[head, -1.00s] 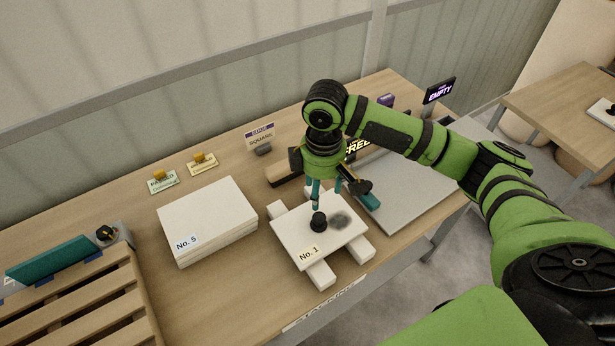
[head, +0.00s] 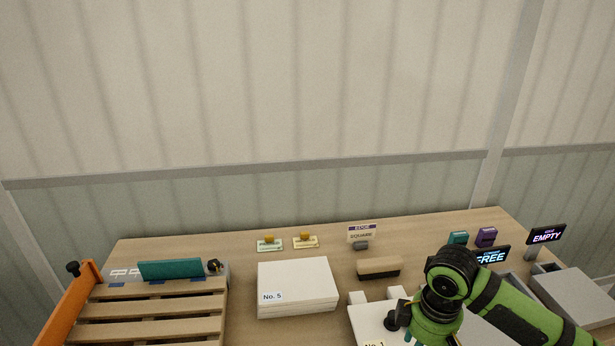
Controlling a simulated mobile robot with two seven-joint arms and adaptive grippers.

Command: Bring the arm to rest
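My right arm comes in from the right, green and black, with its wrist (head: 441,284) over the No. 1 board (head: 369,322) at the bottom of the head view. The gripper end of this arm is mostly cut off by the lower edge, so its fingers cannot be made out. A small black knob-like part (head: 398,316) shows just left of the wrist; I cannot tell whether it touches the board. My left gripper is not in the picture.
A white stack marked No. 5 (head: 297,284) stands mid-table. A wooden pallet (head: 150,309) and a teal bar (head: 171,269) are at left. A wood-and-black block (head: 379,267), a SQUARE sign (head: 361,235), a FREE sign (head: 492,256) and an EMPTY sign (head: 546,235) stand at the back and right.

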